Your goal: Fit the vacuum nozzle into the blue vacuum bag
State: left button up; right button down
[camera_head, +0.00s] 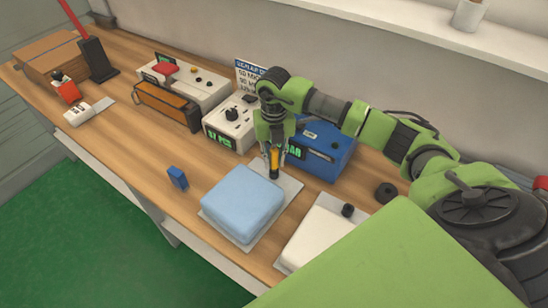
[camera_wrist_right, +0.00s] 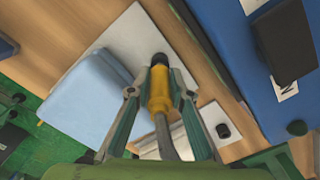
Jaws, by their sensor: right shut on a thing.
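My right gripper (camera_head: 274,150) is shut on the vacuum nozzle (camera_head: 274,172), a yellow piece with a black tip. In the right wrist view, the gripper (camera_wrist_right: 158,92) grips the nozzle's yellow body (camera_wrist_right: 160,100), and the black tip points away from me. The blue vacuum bag (camera_head: 243,203), a soft-looking light blue block, lies on a pale flat sheet (camera_head: 287,191). It also shows in the right wrist view (camera_wrist_right: 84,100), left of the nozzle. The tip is over the bare sheet just beyond the bag; I cannot tell whether it touches. My left gripper is not in view.
A blue device (camera_head: 320,152) and a white device with a green display (camera_head: 232,122) stand close behind my right gripper. A small blue block (camera_head: 178,178) lies left of the bag. A white pad (camera_head: 322,236) lies to the right. An orange-brown case (camera_head: 166,105) stands further left.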

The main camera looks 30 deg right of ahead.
aim_at(274, 146)
jog(key=shift+f+b, duration=0.75)
jog(key=shift+f, duration=0.3)
jog(key=c, duration=1.8)
grip_release()
jog(key=shift+o, duration=0.2)
jog(key=shift+r, duration=0.1)
notch_tip(274, 146, up, 12)
jog(key=shift+f, duration=0.1)
